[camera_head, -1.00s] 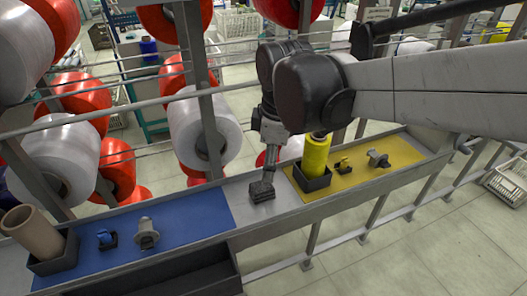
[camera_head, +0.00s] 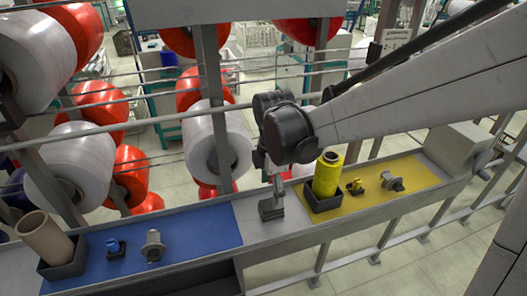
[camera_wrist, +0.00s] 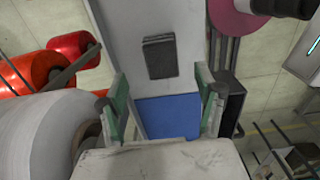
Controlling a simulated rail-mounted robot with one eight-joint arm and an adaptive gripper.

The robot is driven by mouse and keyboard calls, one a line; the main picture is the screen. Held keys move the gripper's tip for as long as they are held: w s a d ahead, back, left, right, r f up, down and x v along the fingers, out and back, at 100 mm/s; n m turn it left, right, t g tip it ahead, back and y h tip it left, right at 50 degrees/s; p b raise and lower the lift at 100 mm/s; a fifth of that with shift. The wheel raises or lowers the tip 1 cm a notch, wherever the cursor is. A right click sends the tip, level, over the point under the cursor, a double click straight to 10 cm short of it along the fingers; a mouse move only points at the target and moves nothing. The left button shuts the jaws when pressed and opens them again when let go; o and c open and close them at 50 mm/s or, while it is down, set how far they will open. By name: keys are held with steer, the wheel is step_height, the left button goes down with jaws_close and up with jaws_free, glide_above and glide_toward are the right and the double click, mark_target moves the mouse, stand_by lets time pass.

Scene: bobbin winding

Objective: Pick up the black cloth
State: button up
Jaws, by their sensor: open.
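The black cloth (camera_head: 271,211) is a small, dark, folded pad. It lies on the bare grey strip of the bench between the blue mat and the yellow mat. In the wrist view the cloth (camera_wrist: 160,57) is a ribbed dark rectangle, lying flat and fully visible. My gripper (camera_head: 278,192) is close to the cloth in the head view, pointing down. In the wrist view my gripper (camera_wrist: 160,85) has its green-lined fingers wide apart with nothing between them at the tips. The cloth appears beyond the fingertips, apart from them.
The blue mat (camera_head: 195,228) holds a brown tube (camera_head: 44,238) in a black box and two small parts. The yellow mat (camera_head: 420,178) holds a yellow bobbin (camera_head: 327,174) in a black box (camera_head: 325,204), close right of the cloth. Large white and red spools hang behind the bench.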

mark_target(271, 204)
steer(key=shift+s+f, duration=0.1)
steer(key=shift+f, duration=3.2)
steer(key=shift+c, duration=0.5)
steer(key=c, duration=1.2)
steer(key=shift+r, duration=0.15)
